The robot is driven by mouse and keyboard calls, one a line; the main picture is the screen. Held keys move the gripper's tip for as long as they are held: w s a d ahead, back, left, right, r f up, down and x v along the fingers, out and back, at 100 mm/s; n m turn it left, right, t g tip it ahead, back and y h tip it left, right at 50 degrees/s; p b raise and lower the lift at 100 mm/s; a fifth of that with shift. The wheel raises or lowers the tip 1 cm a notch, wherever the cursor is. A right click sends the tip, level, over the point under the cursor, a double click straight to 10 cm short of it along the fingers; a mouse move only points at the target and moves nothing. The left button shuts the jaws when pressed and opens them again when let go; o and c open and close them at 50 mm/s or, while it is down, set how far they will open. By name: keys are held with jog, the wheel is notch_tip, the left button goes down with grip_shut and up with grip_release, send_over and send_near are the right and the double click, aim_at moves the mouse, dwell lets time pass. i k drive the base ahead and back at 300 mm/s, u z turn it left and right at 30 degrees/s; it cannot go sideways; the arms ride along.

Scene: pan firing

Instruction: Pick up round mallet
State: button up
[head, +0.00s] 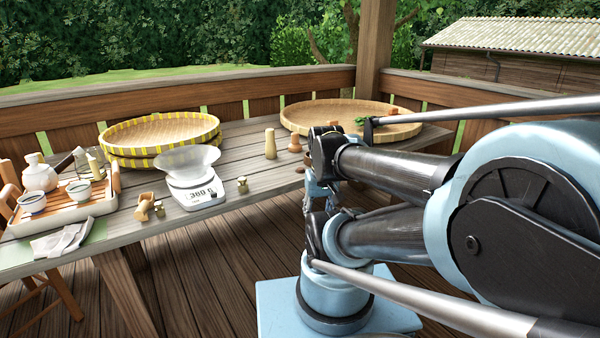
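I cannot tell for sure which thing is the round mallet. A pale wooden peg (270,144), round and upright with a narrower top, stands on the table between the scale and my arm. A smaller knobbed wooden piece (294,144) stands right of it, close to my arm. A short wooden piece with a block-like head (143,206) is at the table's front edge, left of the scale. My arm fills the right side, folded in front of the table. I cannot make out its gripper fingers, and none is seen touching these pieces.
A white scale with a clear bowl (199,196) stands mid-table. Stacked yellow-rimmed baskets (118,158) and a wide flat basket (398,131) are at the back. A tea tray (95,209) with bottle and cups is at left. Small brass pieces (242,185) lie near the front edge.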

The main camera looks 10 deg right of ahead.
aim_at(271, 151)
jog(key=z, duration=1.6)
jog(key=k, duration=0.7)
jog(key=u, duration=0.75)
jog(key=i, duration=1)
jog(key=z, duration=0.05)
